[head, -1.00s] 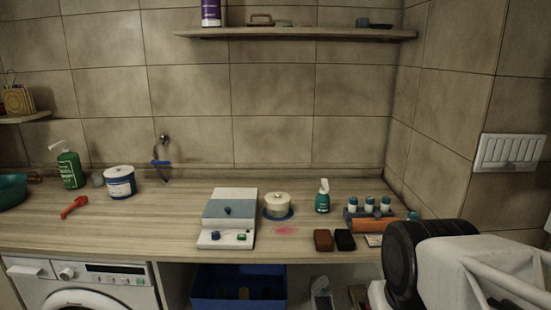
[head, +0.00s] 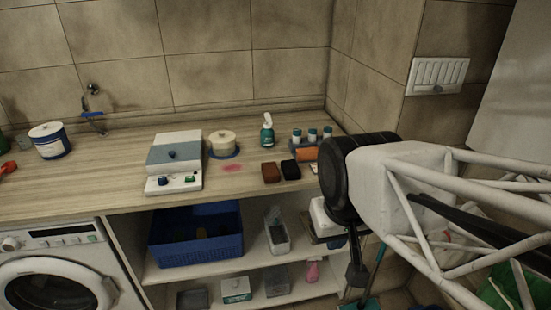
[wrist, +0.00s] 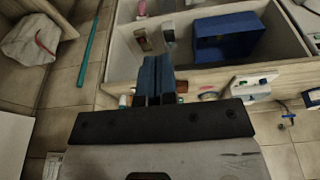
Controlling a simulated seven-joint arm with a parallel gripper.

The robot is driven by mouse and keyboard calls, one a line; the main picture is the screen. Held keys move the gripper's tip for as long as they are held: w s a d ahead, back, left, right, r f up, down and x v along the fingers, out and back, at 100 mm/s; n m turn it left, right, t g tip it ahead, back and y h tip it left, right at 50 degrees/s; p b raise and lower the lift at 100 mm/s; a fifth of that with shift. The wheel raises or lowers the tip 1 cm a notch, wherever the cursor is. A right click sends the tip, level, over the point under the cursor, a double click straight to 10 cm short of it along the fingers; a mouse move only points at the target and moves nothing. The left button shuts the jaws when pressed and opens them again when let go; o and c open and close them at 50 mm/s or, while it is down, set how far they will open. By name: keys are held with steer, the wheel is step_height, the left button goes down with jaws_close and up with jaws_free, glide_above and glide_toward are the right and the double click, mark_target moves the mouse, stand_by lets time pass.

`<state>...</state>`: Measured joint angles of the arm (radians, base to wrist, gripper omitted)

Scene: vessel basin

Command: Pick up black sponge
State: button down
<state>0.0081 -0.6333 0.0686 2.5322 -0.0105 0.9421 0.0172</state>
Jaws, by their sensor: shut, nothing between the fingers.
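The black sponge (head: 290,170) lies flat on the wooden counter near its front edge, just right of a reddish-brown sponge (head: 270,172). In the wrist view my gripper (wrist: 157,62) has its two blue-faced fingers side by side and shut, with nothing held. The fingers cover part of the counter items, and I cannot make out the black sponge there. In the head view a dark part of my gripper (head: 357,268) hangs below my arm, in front of and right of the counter, apart from the sponge.
Behind the sponges stand teal-capped bottles by an orange roll (head: 306,154) and a spray bottle (head: 267,130). A white-and-grey device (head: 174,160) and a lidded pot (head: 222,142) stand left. Below are shelves with a blue crate (head: 196,237).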

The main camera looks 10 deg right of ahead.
mark_target(293, 172)
steer(key=c, duration=1.8)
jaws_free()
steer(key=shift+c, duration=0.2)
steer(key=o, duration=1.3)
steer(key=w+d+f+t, duration=0.1)
steer(key=w+f+t, duration=0.2)
steer(key=w, duration=0.9)
steer(key=w+d+f+t, duration=0.2)
steer(key=w+f+t, duration=0.2)
steer(key=w, duration=0.9)
steer(key=w+d+f+t, duration=0.2)
steer(key=w+f+t, duration=0.2)
steer(key=w+f, duration=0.5)
steer(key=shift+w, duration=2.1)
steer(key=shift+w, duration=0.15)
steer(key=shift+x, duration=1.15)
steer(key=shift+w+d+f, duration=0.1)
steer(key=shift+w, duration=0.05)
steer(key=shift+x, duration=2.4)
